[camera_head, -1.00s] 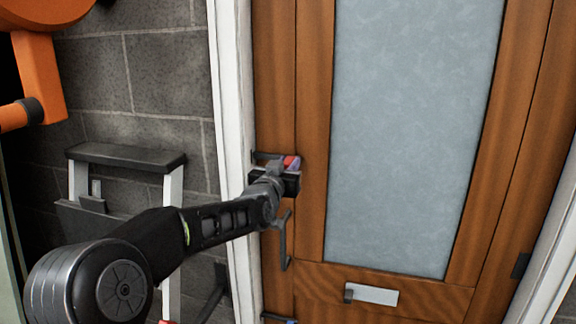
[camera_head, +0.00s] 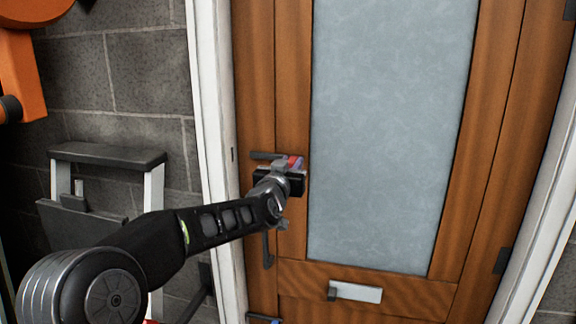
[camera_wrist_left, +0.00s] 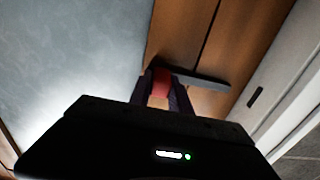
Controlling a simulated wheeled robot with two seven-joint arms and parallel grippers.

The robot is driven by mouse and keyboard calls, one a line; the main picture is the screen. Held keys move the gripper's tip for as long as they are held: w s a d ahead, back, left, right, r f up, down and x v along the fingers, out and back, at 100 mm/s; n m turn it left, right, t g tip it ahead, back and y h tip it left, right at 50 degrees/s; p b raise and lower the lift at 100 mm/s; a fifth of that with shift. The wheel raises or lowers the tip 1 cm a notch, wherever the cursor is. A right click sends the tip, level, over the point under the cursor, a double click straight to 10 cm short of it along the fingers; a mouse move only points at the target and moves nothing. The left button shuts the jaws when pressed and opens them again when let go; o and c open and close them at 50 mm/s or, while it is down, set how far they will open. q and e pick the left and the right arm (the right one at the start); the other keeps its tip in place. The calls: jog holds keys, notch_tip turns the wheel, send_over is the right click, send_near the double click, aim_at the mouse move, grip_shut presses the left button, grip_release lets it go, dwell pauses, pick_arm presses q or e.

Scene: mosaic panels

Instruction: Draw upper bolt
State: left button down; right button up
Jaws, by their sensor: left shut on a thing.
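The upper bolt (camera_head: 262,155) is a dark horizontal bar on the left part of a brown wooden door, with a red knob (camera_head: 294,161). My left gripper (camera_head: 292,167) is shut on the red knob, which also shows between the fingers in the left wrist view (camera_wrist_left: 161,84). The bar (camera_wrist_left: 203,80) ends short of the white door frame. A dark slot (camera_wrist_left: 255,97) in the frame stands apart from the bar's end; it also shows in the head view (camera_head: 232,154). My right gripper is not in view.
The door has a large frosted pane (camera_head: 385,130), a dark handle (camera_head: 267,250) below the bolt and a pale letter plate (camera_head: 358,292). A lower bolt (camera_head: 264,319) shows at the bottom edge. A folding step (camera_head: 108,157) stands by the grey wall at left.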

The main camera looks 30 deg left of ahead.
pick_arm(q)
jog(key=c, duration=1.2)
grip_release()
jog(key=shift+w+d, duration=0.15)
jog(key=shift+d, duration=0.15)
jog(key=shift+s+d+f+b, duration=0.1)
jog(key=shift+s+b, duration=0.3)
jog(key=shift+s, duration=0.2)
jog(key=b+v, duration=0.2)
jog(key=v, duration=0.4)
jog(key=shift+s+d, duration=0.2)
jog(key=shift+s, duration=0.05)
